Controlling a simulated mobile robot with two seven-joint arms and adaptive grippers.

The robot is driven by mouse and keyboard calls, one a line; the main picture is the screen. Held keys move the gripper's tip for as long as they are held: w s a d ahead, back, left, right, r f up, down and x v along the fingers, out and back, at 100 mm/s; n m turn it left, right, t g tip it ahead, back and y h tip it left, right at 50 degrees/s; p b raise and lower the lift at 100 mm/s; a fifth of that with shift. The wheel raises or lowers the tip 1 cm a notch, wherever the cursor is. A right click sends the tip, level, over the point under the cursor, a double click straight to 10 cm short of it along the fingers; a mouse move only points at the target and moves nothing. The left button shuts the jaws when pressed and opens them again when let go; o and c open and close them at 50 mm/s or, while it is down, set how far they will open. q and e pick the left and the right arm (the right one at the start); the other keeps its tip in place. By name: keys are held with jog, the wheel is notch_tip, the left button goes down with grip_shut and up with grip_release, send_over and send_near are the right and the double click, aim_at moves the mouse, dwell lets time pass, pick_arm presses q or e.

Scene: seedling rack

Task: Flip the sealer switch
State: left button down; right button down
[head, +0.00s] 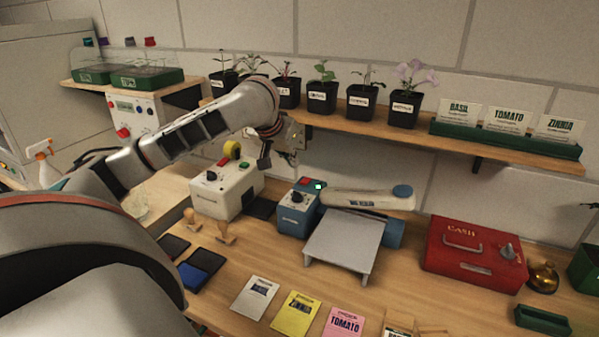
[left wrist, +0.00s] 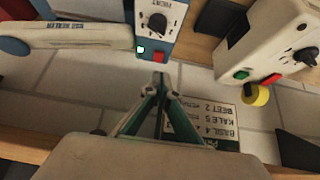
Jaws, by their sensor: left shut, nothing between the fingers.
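The sealer is a blue box (head: 295,222) with a white arm (head: 365,199) and a grey platform (head: 345,240). On its top are a red switch (head: 305,181), a glowing green light (head: 318,187) and a black dial. In the left wrist view the red switch (left wrist: 158,56) and bright green light (left wrist: 141,49) lie just beyond the fingertips. I cannot tell which way the switch is set. My left gripper (left wrist: 160,85) is shut and empty; in the head view it hangs above and behind the sealer. My right gripper is not in view.
A white machine (head: 225,192) with a yellow roll stands left of the sealer. A plant shelf (head: 430,127) runs above and behind. A red cash box (head: 473,255) stands at right. Seed packets (head: 255,297) and wooden stamps (head: 226,232) lie in front.

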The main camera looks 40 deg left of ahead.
aim_at(302, 181)
pick_arm(q)
jog(key=x, duration=1)
jog(key=shift+s+f+t, duration=0.15)
jog(key=shift+f+t, duration=0.15)
jog(key=shift+f, duration=0.1)
jog(key=shift+a, duration=0.1)
jog(key=shift+r, duration=0.1)
jog(key=shift+r, duration=0.1)
jog(key=shift+r, duration=0.65)
